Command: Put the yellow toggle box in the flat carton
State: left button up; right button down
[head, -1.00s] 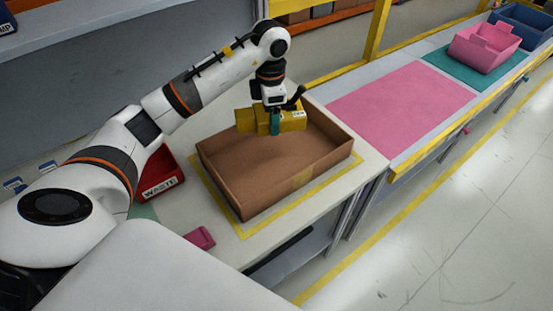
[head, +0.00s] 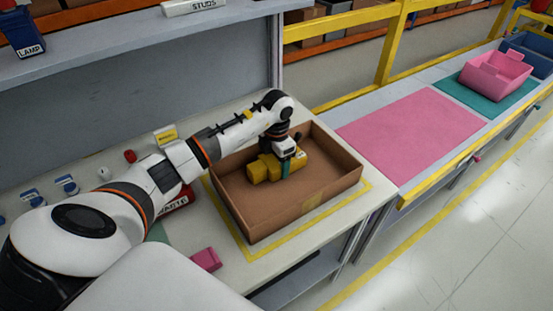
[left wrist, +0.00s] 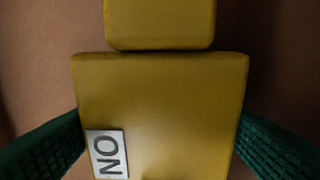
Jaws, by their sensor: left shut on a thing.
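The yellow toggle box (head: 263,168) is inside the flat carton (head: 255,222), toward its back left part. My left gripper (head: 285,170) is shut on the box from above. In the left wrist view the box (left wrist: 165,110) lies between the two green fingers of my left gripper (left wrist: 160,140), with a white "ON" label near its lower left. Brown carton floor shows around it. I cannot tell whether the box touches the floor. The carton is open and stands inside a yellow outline on the table. My right gripper is not in view.
A red waste bin (head: 178,203) stands left of the carton, partly behind my arm. A pink block (head: 206,260) lies in front of it. To the right are a pink mat (head: 400,135) and a pink bin (head: 496,75). A shelf overhangs the back.

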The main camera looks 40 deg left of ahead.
pick_arm(q)
jog(key=shift+f, duration=0.1)
jog(key=shift+f, duration=0.15)
jog(key=o, duration=0.8)
notch_tip(320, 180, up, 12)
jog(key=b, duration=0.2)
jog(key=shift+r, duration=0.2)
